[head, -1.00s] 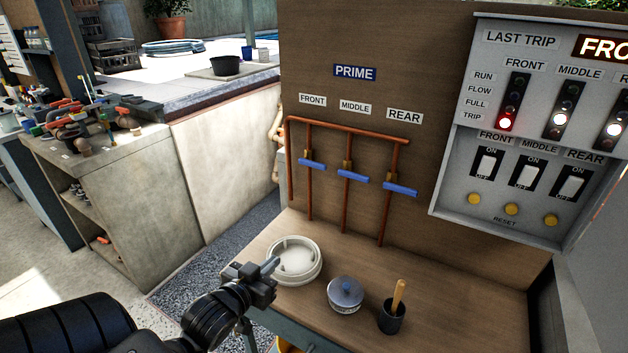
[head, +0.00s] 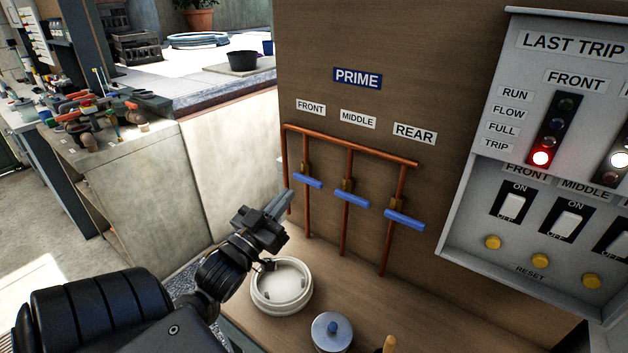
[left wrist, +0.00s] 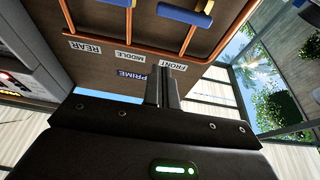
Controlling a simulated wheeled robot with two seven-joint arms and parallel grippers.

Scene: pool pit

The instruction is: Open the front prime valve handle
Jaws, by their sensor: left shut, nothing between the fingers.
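The front prime valve handle (head: 307,180) is a blue bar lying crosswise, slightly tilted, on the copper pipe under the FRONT label (head: 311,107). My left gripper (head: 282,203) is shut and empty, its fingers pointing up and right. In the head view its tips are just left of and below the front handle, with no contact visible. In the left wrist view the shut fingers (left wrist: 162,85) point toward the labelled board, which appears upside down. A blue handle (left wrist: 185,14), seemingly the front one, shows at the top edge there. My right gripper is not in view.
The middle (head: 352,198) and rear (head: 404,220) blue handles sit close to the right, also crosswise. A white round dish (head: 281,287) and a lidded jar (head: 331,332) stand on the bench below. A switch panel (head: 540,210) juts out at the right.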

